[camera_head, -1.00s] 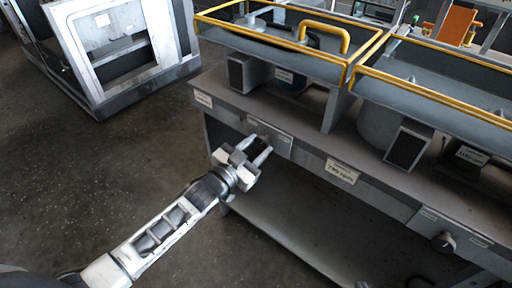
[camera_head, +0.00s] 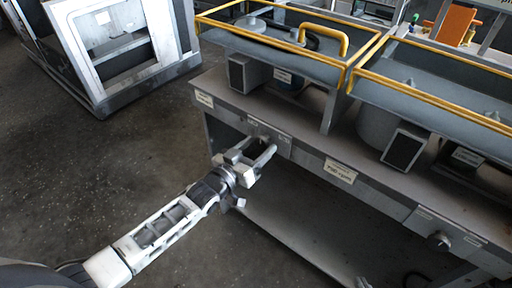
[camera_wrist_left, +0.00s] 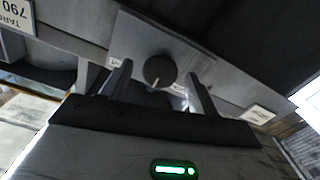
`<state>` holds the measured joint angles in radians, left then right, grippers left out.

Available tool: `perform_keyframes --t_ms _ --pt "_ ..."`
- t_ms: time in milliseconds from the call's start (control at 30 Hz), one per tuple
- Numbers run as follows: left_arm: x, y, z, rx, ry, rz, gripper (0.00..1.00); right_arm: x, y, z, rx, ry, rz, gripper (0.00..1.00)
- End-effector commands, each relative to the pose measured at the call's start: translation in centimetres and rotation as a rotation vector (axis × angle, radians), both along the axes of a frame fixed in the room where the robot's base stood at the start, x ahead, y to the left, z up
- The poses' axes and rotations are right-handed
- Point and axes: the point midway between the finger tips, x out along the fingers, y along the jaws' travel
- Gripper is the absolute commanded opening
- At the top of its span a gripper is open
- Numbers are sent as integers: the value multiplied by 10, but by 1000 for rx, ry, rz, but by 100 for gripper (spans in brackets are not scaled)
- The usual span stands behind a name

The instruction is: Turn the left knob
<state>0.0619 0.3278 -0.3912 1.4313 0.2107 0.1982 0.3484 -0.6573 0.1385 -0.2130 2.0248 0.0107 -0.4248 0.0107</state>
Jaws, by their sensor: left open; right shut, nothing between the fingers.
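The left knob (camera_wrist_left: 160,71) is a dark round knob with a pale pointer mark, on a grey panel plate (camera_wrist_left: 128,38) in the left wrist view. In the head view my left gripper (camera_head: 258,153) is in front of this plate and hides most of the knob. My left gripper also shows in the left wrist view (camera_wrist_left: 160,88), with its two fingers open, one at each side of the knob. I cannot tell whether they touch it. A second knob (camera_head: 439,241) is on the right panel of the bench. My right gripper is not in view.
The grey bench (camera_head: 300,150) has a lower shelf (camera_head: 300,235) and yellow-railed trays (camera_head: 290,45) above. A label (camera_head: 341,171) is on its front edge. A white-framed cabinet (camera_head: 120,50) stands at the back left. The floor (camera_head: 100,150) on the left is clear.

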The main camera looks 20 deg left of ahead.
Motion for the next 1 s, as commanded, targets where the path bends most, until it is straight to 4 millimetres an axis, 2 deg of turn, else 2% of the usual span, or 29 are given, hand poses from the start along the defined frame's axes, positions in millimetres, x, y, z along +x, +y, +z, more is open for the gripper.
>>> perform_keyframes --t_ms 167,267,700,833,1000 --pt "-6 2 0 0 1 1 60 -1 0 1 1 1 -1 0" --pt "-19 8 -1 2 2 1 60 -1 0 1 0 0 0 0" --pt "-116 42 -2 0 4 0 60 -1 -2 -2 -7 0 6 0" --pt "-135 49 -1 0 3 -1 60 -1 -2 -2 -6 1 7 0" --pt "-148 54 0 -1 0 0 60 -1 -1 -2 -5 -1 8 0"
